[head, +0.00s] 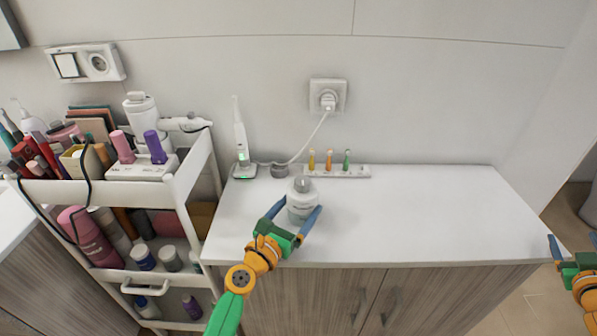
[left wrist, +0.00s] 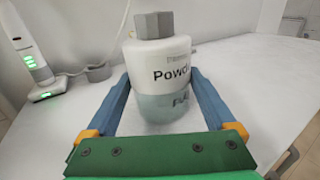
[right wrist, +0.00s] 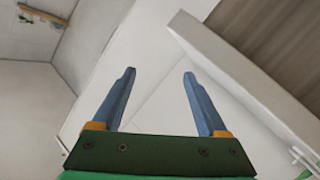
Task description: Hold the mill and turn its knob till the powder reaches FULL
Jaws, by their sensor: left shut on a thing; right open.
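The mill (head: 301,201) is a white, squat body with a grey faceted knob (head: 302,184) on top. It stands upright on the white counter near its left part. In the left wrist view the mill (left wrist: 160,75) carries the letters "Powd" and a greyer lower part with partly hidden lettering; the knob (left wrist: 153,25) is on top. My left gripper (head: 303,211) is shut on the mill, one blue finger on each side. My right gripper (head: 573,247) is open and empty beyond the counter's right end; it also shows in the right wrist view (right wrist: 160,75).
A cart (head: 193,172) full of cosmetics is at the left. The counter (head: 420,215) is clear right of the mill.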

